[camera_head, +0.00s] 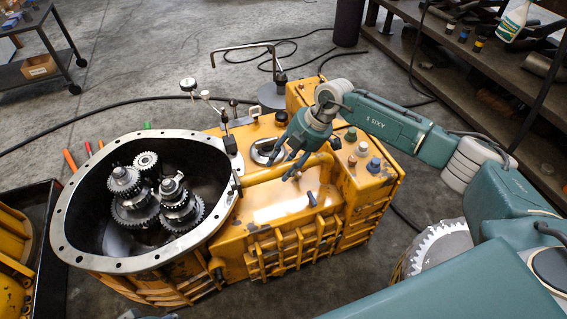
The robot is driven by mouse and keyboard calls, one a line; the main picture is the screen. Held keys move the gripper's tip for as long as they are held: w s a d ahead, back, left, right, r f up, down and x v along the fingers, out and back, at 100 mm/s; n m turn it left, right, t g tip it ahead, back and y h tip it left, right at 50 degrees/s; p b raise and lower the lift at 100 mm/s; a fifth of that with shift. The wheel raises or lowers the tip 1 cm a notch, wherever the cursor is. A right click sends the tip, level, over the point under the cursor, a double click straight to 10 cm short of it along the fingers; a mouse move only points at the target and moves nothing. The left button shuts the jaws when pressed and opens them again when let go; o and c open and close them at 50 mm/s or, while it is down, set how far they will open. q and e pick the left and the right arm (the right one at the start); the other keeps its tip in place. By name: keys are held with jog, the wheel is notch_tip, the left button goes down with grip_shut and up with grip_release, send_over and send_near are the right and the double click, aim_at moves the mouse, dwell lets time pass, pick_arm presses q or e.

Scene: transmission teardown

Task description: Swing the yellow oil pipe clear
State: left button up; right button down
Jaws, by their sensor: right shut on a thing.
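The yellow oil pipe (262,175) lies along the top of the yellow transmission housing (270,215), beside the open bell end. It runs to the right and bends near the row of caps. My right gripper (284,168) reaches down from the upper right and is shut on the pipe near its middle. The fingers hide part of the pipe, and I cannot tell whether its ends are attached. My left gripper is not in view.
The round grey flange (73,227) surrounds several exposed gears (150,195). A lever (243,48) and a dial gauge (188,85) stand behind the housing. A shelf (480,65) stands at upper right. A toothed gear (440,245) is at lower right.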

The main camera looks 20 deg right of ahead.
jog(key=shift+s, duration=0.1)
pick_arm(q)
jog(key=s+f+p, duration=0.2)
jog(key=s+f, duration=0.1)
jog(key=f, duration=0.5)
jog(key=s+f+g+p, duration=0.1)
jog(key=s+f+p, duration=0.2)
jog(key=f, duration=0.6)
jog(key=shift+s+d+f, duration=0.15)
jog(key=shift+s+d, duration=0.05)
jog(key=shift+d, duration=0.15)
pick_arm(e)
jog(key=s+d+n+g, duration=0.2)
jog(key=s+d+n, duration=0.2)
jog(key=s+n, duration=0.2)
jog(key=s+d+n+g+h, duration=0.1)
jog(key=s+d+n+g, duration=0.2)
jog(key=s+n, duration=0.4)
jog(key=shift+d, duration=0.85)
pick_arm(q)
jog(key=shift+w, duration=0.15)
